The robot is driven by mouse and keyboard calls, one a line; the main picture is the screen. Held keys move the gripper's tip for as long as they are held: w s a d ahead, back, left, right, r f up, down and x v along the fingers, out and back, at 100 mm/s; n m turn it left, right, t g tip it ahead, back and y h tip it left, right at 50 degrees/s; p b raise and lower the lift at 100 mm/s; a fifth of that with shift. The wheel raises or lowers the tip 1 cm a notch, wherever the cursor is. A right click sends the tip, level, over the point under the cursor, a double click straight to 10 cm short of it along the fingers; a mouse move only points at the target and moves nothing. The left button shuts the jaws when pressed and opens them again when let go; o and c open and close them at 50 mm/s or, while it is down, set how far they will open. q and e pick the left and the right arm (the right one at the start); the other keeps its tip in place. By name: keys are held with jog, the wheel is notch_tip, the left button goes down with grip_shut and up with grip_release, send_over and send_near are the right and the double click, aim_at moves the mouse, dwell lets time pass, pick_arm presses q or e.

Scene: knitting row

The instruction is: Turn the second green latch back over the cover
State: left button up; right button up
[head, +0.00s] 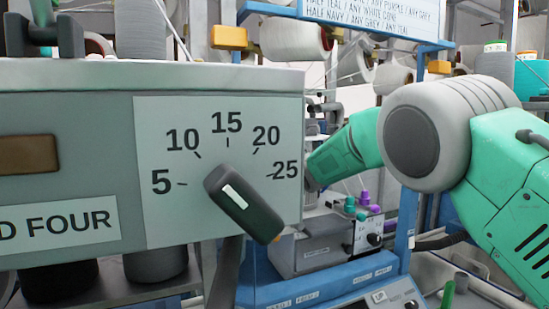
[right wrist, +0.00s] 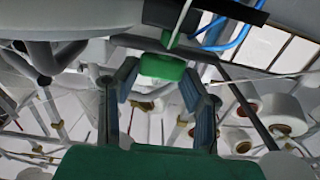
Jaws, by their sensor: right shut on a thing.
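In the right wrist view, a small bright green block, which looks like a green latch (right wrist: 163,67), sits between the fingertips of my right gripper (right wrist: 160,84). The blue-grey fingers stand on either side of it and are shut on it. Whether this is the second latch does not show. My left gripper is not in view.
A large grey box with a dial panel (head: 150,120) and a dark green pointer knob (head: 243,205) blocks the left of the head view. A blue-framed machine (head: 310,285) with yarn cones (head: 292,38) stands behind. Thin rods and cones (right wrist: 283,110) crowd the right wrist view.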

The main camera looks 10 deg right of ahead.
jog(key=shift+f+y, duration=0.1)
jog(key=shift+y, duration=0.2)
jog(key=shift+w+d+f+n+g+y, duration=0.1)
jog(key=shift+d+n+g+y, duration=0.1)
jog(key=shift+n+y, duration=0.25)
jog(key=shift+w+d+f+n+g+y, duration=0.1)
jog(key=shift+n+g+y, duration=0.1)
jog(key=shift+n+y, duration=0.25)
jog(key=shift+w+a+n+g+y, duration=0.1)
jog(key=shift+n+g+y, duration=0.65)
jog(key=shift+y, duration=0.45)
jog(key=shift+n+g+y, duration=0.55)
jog(key=shift+n+y, duration=0.4)
jog(key=shift+y, duration=0.25)
jog(key=shift+c, duration=0.2)
jog(key=shift+r+n+g+y, duration=0.1)
jog(key=shift+n+g+y, duration=0.2)
jog(key=shift+y, duration=0.1)
jog(key=o, duration=0.6)
jog(key=shift+c, duration=0.2)
jog(key=shift+r, duration=0.1)
